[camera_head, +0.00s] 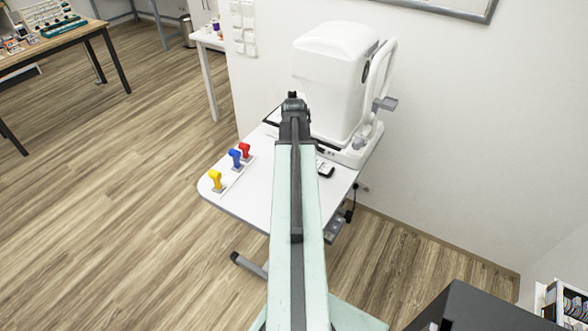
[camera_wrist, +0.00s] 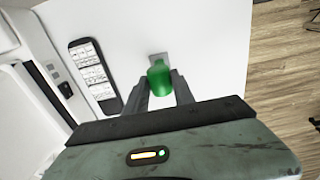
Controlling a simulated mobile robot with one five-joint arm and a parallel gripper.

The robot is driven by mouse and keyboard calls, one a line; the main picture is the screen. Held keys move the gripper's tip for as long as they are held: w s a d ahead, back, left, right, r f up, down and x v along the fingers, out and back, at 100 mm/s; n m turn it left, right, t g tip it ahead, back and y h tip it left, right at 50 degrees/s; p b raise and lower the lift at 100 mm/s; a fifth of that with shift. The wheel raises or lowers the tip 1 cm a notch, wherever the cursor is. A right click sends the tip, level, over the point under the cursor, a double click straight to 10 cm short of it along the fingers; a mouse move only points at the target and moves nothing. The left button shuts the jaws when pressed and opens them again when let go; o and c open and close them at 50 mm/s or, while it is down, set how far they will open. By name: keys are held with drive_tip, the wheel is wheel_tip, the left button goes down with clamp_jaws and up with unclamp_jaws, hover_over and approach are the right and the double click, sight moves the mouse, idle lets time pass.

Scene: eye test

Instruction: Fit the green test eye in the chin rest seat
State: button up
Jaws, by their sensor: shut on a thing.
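In the wrist view the green test eye (camera_wrist: 160,78) is between the two grey fingers of my gripper (camera_wrist: 161,88), which is shut on it. A small grey piece (camera_wrist: 158,59) shows at its far end, over the white tabletop; I cannot tell whether they touch the table. In the head view my gripper (camera_head: 292,98) is in front of the white eye-testing machine (camera_head: 330,75), and the green eye is hidden. A grey chin rest part (camera_head: 385,103) sticks out at the machine's right side. I cannot make out the seat itself.
The white table (camera_head: 250,200) carries a strip with yellow (camera_head: 216,179), blue (camera_head: 235,158) and red (camera_head: 245,150) test eyes at its left edge. A dark card with white labels (camera_wrist: 95,75) shows in the wrist view.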

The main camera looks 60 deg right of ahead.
drive_tip(key=shift+r+p, duration=1.7)
drive_tip(key=shift+r, duration=0.2)
